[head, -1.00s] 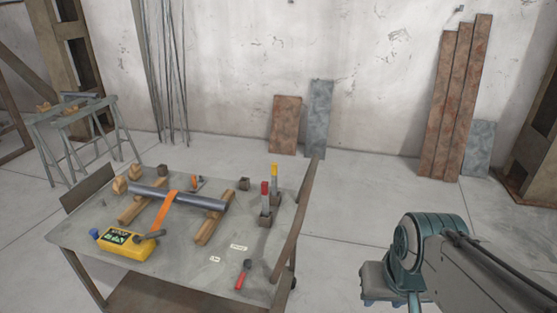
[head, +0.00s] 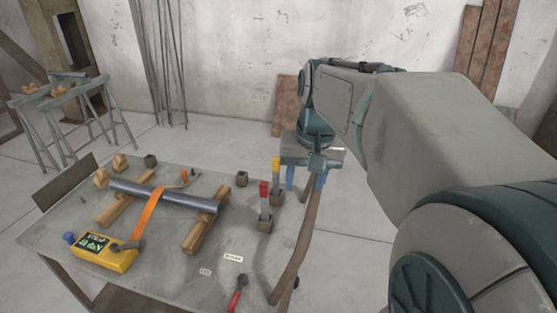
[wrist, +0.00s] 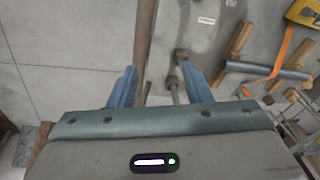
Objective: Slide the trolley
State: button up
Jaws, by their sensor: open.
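The trolley is a grey metal table (head: 165,275) at the left and front of the head view. Its worn top also shows in the wrist view (wrist: 190,35). A brown bar like a handle (head: 301,240) runs along its right side; it also shows in the wrist view (wrist: 145,40). My gripper (head: 305,180) is open, pointing down with blue fingers at the far end of this bar. In the wrist view, the bar runs between the fingers of my gripper (wrist: 158,72), nearer the left one. Whether the fingers reach down to it, I cannot tell.
On the trolley lie a grey pipe (head: 180,201) on wooden blocks, an orange strap (head: 150,216), a yellow box (head: 104,254) and a red-handled tool (head: 236,296). Red-topped (head: 264,205) and yellow-topped posts stand near the bar. Sawhorses (head: 70,110) stand back left.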

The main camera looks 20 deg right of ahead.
jog(key=w+d+r+m+y+b, duration=0.1)
jog(key=w+d+r+m+b, duration=0.15)
jog(key=w+d, duration=0.6)
jog(key=shift+m+g, duration=0.3)
jog(key=shift+m, duration=0.05)
jog(key=f, duration=0.4)
jog(key=f+b, duration=0.1)
jog(key=f, duration=0.4)
jog(key=f+b, duration=0.1)
jog(key=f, duration=0.3)
jog(key=shift+s+a+f, duration=0.1)
jog(key=shift+a+f, duration=0.2)
jog(key=shift+a, duration=0.05)
grip_shut()
